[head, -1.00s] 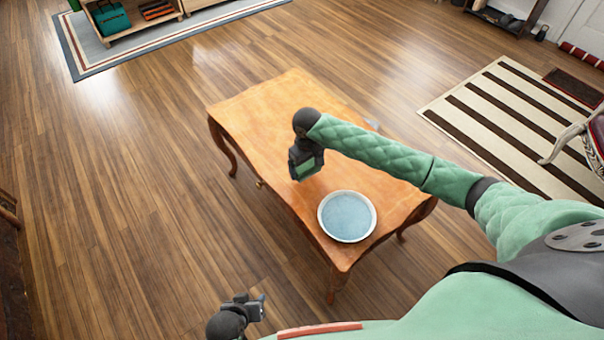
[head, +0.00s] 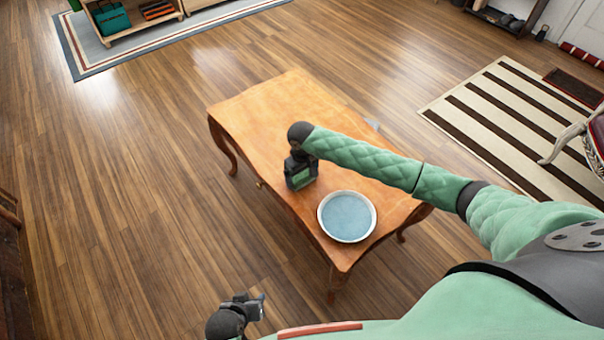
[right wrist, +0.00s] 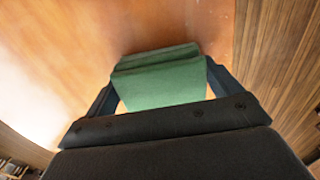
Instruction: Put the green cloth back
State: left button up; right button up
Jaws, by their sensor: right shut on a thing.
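The green cloth (right wrist: 162,78) looks like a folded block in the right wrist view, between the two dark fingers of my right gripper (right wrist: 160,85). In the head view my right gripper (head: 300,176) is over the wooden table, left of the round dish, and a bit of green shows at it. It is shut on the cloth. I cannot tell whether the cloth touches the tabletop. My left gripper (head: 250,306) is low at the bottom of the head view, away from the table; its finger opening is too small to make out.
The wooden table (head: 262,110) has curved legs and a clear far-left part. A round white-rimmed dish with a blue inside (head: 347,216) stands near its front corner. A striped rug (head: 500,115) lies to the right. A low shelf (head: 135,18) stands at the back left.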

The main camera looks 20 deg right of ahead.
aim_at(302, 173)
pick_arm(q)
jog(key=shift+r, duration=0.15)
pick_arm(e)
jog(key=o, duration=0.6)
pick_arm(q)
jog(key=shift+w+r, duration=0.1)
jog(key=shift+r, duration=0.1)
jog(key=shift+f, duration=0.2)
pick_arm(e)
notch_tip(302, 173, up, 4)
jog(key=shift+f, duration=0.15)
notch_tip(302, 173, up, 8)
jog(key=shift+r, duration=0.25)
